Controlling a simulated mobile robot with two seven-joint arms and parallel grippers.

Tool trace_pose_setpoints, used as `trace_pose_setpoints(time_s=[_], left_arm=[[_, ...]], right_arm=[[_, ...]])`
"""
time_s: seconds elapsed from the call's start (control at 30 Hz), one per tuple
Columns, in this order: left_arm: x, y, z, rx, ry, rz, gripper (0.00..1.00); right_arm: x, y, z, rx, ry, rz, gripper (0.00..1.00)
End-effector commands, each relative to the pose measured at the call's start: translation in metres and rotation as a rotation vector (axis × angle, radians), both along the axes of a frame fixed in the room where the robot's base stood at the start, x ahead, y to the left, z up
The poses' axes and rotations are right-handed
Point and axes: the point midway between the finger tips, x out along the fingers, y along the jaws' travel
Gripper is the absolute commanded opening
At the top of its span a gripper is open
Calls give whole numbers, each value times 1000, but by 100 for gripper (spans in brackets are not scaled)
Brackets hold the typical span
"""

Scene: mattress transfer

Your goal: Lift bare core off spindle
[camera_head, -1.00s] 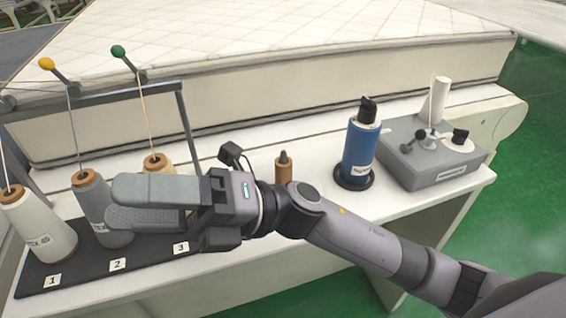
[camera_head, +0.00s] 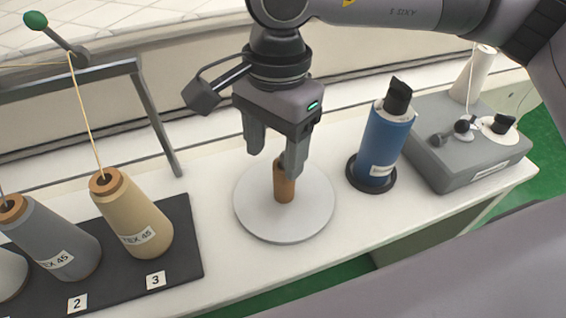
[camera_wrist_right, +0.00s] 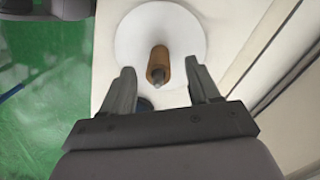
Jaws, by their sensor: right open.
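The bare core (camera_head: 285,188) is a short brown tube. It stands upright at the middle of a round white plate (camera_head: 254,218) in the head view. One finger overlaps the core's top in the head view. In the wrist view the fingertips (camera_wrist_right: 162,74) lie on either side of it, with gaps. My left gripper is out of view.
Thread cones, including a tan one (camera_head: 133,215), stand on a dark numbered mat (camera_head: 190,240) at left, below a rail.

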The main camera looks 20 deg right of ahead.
Motion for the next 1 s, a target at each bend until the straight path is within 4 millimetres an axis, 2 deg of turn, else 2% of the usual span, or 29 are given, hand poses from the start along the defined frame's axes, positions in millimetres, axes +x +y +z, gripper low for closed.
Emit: trace_pose_setpoints(time_s=[0.17, 0.37, 0.53, 0.7, 0.97, 1.0], left_arm=[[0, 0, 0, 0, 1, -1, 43], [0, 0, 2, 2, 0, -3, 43], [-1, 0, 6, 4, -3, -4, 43], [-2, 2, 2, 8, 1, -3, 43], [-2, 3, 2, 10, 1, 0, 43], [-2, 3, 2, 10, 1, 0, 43]], right_arm=[[8, -13, 1, -58, -48, 2, 61], [6, -15, -19, -61, -48, 2, 61], [0, -18, -44, -59, -45, 3, 61], [1, -17, -63, -59, -47, 2, 61], [1, -17, -66, -56, -48, 2, 61], [1, -17, -66, -56, -48, 2, 48]])
